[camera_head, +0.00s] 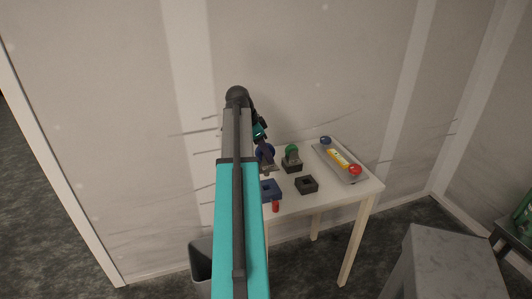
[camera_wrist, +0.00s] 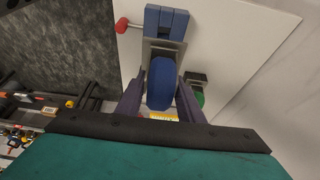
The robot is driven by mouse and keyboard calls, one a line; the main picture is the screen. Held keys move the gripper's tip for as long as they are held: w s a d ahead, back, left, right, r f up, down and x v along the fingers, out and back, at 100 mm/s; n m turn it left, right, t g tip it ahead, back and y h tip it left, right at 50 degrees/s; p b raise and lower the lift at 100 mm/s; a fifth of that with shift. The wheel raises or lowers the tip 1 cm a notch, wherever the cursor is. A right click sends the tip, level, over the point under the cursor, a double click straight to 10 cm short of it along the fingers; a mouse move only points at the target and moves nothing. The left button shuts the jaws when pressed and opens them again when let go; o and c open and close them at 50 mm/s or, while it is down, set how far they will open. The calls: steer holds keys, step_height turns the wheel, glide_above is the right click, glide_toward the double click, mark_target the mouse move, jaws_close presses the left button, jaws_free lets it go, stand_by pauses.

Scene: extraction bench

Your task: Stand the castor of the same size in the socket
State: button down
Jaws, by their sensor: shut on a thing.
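My gripper (camera_wrist: 161,97) is shut on a castor with a blue wheel (camera_wrist: 161,83), one finger on each side of the wheel. The blue wheel (camera_head: 265,150) shows in part beside my arm in the head view. A grey part of the castor reaches from the wheel towards a blue socket block (camera_wrist: 166,14); I cannot tell whether they touch. The blue block (camera_head: 271,190) is partly hidden by my arm in the head view. A dark square socket block (camera_head: 306,185) stands to its right. A castor with a green wheel (camera_head: 291,150) stands in a dark block (camera_head: 292,167) behind.
A grey tray (camera_head: 326,152) at the table's right holds a blue item (camera_head: 325,140), a yellow item (camera_head: 338,158) and a red ball (camera_head: 355,170). The white table top (camera_head: 335,193) is clear at front right.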

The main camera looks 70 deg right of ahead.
mark_target(266, 175)
steer(key=shift+f+b, duration=2.25)
steer(key=shift+f, duration=2.8)
stand_by(1.8)
steer(key=c, duration=1.1)
jaws_free()
steer(key=shift+r, duration=0.1)
